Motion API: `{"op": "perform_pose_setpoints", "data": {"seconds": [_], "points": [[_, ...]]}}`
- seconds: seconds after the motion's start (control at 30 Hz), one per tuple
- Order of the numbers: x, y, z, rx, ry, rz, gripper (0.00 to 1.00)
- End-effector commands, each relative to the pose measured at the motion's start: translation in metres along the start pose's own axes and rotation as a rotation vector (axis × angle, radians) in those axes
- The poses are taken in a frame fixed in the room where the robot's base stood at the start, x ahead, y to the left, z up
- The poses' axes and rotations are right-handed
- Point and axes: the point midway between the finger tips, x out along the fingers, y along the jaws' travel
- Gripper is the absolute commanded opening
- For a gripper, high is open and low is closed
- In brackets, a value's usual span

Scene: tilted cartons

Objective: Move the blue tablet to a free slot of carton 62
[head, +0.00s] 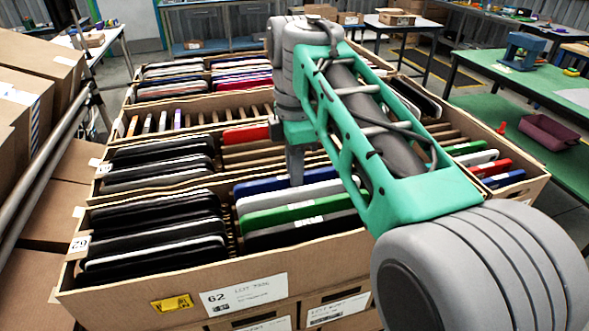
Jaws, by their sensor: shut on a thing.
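Carton 62 (120,300) is the large open cardboard carton in front of me, with "62" on its front label. A blue tablet (260,186) stands tilted in its front middle section, behind white, green and black tablets. My gripper (295,177) points down, shut, its tip at the blue tablet's top edge; it holds that tablet, which still sits among the others. The jaws' far side is hidden. A second blue tablet (507,179) stands at the right side. My arm hides part of the carton's middle and right.
Black tablets (155,225) fill the left front slots. Bare slotted dividers show around a red tablet (246,134) and farther back. Stacked cardboard boxes (25,100) and a rail crowd the left. A green table (490,115) with a purple bin (550,131) stands at the right.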

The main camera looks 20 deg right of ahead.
Motion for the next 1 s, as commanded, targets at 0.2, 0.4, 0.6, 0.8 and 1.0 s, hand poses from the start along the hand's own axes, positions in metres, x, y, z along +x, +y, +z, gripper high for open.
{"op": "perform_pose_setpoints", "data": {"seconds": [0.2, 0.4, 0.6, 0.8, 1.0], "points": [[-0.0005, 0.0002, 0.0, 0.0, 0.0, 0.002, 0.0], [-0.0004, 0.0002, 0.0, 0.0, 0.0, 0.002, 0.0], [0.0, 0.0001, 0.0, 0.0, 0.0, 0.001, 0.3], [0.0004, 0.0002, 0.0, 0.0, 0.0, 0.001, 0.39], [-0.0004, 0.0003, 0.0, 0.0, 0.0, -0.001, 0.39]]}}
